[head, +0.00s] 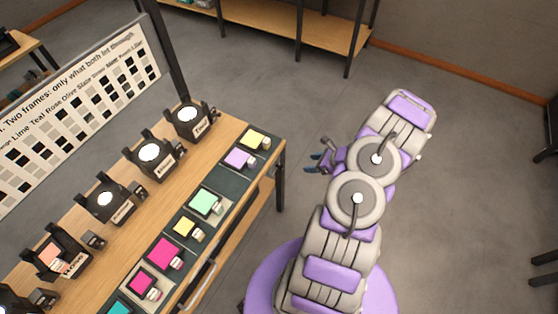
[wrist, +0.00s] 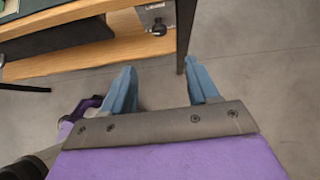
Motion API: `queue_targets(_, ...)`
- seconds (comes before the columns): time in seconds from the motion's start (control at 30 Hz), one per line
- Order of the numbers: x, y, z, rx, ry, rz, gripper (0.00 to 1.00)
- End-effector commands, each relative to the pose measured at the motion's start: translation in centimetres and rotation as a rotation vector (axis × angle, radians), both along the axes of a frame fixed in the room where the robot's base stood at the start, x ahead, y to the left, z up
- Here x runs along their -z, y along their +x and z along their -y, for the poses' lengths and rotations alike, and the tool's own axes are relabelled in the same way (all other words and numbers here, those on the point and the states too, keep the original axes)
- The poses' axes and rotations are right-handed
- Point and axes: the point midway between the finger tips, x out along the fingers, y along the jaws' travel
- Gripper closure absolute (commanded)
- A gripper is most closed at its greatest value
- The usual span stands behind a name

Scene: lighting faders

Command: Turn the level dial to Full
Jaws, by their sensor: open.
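A small grey plate with a round knob-like part (wrist: 157,20) shows on the table's front at the top of the wrist view. It may be the level dial, but its markings and setting are too small to read. I cannot make out a dial in the head view. My gripper (wrist: 162,72) is open and empty, its two blue fingers apart and pointing toward the table. The plate lies beyond the fingertips, not touching them. In the head view my gripper (head: 318,161) is to the right of the table, over the floor, mostly hidden by my arm.
The wooden table (head: 222,131) carries several black lamps (head: 153,152) and a dark strip with coloured squares (head: 206,201). A chart board (head: 75,115) stands behind them. A dark table leg (wrist: 186,35) is close to the right finger. Open floor (head: 470,180) lies right of my arm.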

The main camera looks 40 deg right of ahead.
Motion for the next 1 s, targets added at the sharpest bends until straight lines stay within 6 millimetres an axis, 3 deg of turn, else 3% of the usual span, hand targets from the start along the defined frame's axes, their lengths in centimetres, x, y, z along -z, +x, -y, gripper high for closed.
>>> queue_targets(0.1,0.7,-0.4,0.0,0.028,0.007,-0.010,0.41)
queue_targets(0.27,1.7,0.7,-0.8,0.025,0.003,-0.010,0.41)
queue_targets(0.7,8.4,6.1,-2.2,0.023,0.015,-0.012,0.41)
queue_targets(1.0,11.6,9.6,-4.0,0.023,0.003,-0.009,0.41)
